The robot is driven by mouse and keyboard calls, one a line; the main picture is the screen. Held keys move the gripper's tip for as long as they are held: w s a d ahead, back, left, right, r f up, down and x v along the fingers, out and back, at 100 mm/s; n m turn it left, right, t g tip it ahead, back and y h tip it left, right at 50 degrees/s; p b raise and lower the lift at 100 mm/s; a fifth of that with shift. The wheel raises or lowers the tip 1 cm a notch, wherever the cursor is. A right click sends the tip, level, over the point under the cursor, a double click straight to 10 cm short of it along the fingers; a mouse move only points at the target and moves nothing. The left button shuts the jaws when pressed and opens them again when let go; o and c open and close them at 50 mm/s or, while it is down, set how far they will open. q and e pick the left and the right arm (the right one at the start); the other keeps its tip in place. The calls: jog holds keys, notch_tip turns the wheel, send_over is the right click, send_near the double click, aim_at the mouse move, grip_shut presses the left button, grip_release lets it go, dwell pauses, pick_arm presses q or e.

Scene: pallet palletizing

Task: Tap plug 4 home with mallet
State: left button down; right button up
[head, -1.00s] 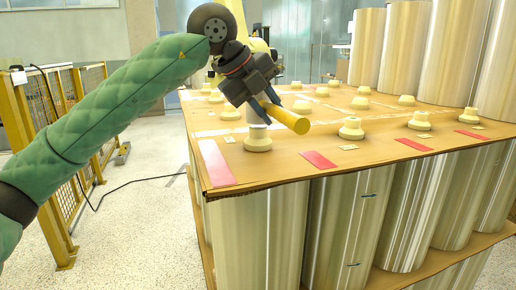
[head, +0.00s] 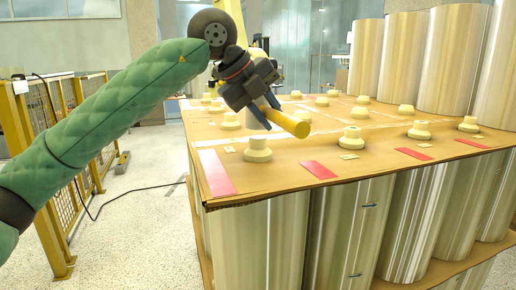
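My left gripper (head: 266,112) is shut on a mallet with a yellow cylindrical head (head: 288,122). The head is tilted, its near end pointing down to the right, above the pallet's top sheet. Just below the mallet and gripper, a cream plug (head: 257,151) with a wide round base stands upright at the near left of the sheet; the mallet appears apart from it. Other similar plugs stand in rows, among them one (head: 351,140) to the right and one (head: 419,131) farther right. I cannot tell by label which is plug 4. My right gripper is not in view.
The brown top sheet (head: 270,183) lies over large metallic rolls (head: 335,235) and carries red strips (head: 319,170) and small tan pads. Tall rolls (head: 449,48) stand at the back right. A yellow mesh fence (head: 48,110) is at left, with a black cable on the floor.

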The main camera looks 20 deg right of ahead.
pick_arm(q)
jog(key=shift+r+p, duration=0.3)
jog(key=shift+r, duration=1)
jog(key=shift+r, duration=0.1)
jog(key=shift+r, duration=1.35)
